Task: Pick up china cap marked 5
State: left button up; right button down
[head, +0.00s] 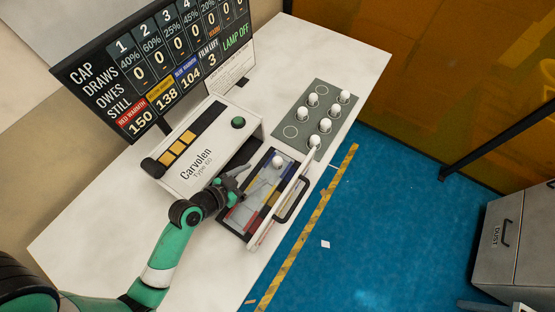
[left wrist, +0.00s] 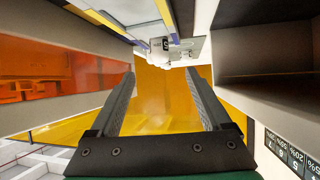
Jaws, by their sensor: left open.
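Several round white caps (head: 325,125) stand on a grey pad at the back right of the table; their marks are too small to read in the head view. Another white cap (head: 277,161) sits in the open bay of the machine. In the left wrist view a white rounded cap (left wrist: 158,58) shows beyond the fingertips, beside a dark mark that looks like a 5. My left gripper (head: 240,180) is open and empty at the near left side of the bay; its spread fingers also show in the left wrist view (left wrist: 160,76). My right gripper is not in view.
The Carvolen machine (head: 205,150) stands left of the bay, with a raised rail and black handle (head: 291,200) along its right side. The grey pad (head: 291,131) has empty ringed spots. A display board (head: 150,70) stands behind. The table's right edge drops to a blue floor.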

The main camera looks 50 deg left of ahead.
aim_at(274, 164)
pick_arm(q)
jog(key=b+x, duration=0.1)
jog(key=x, duration=0.4)
jog(key=shift+w+f, duration=0.15)
jog(key=shift+w, duration=0.2)
jog(key=b+x, duration=0.1)
jog(key=x, duration=0.4)
jog(key=shift+w, duration=0.15)
grip_shut()
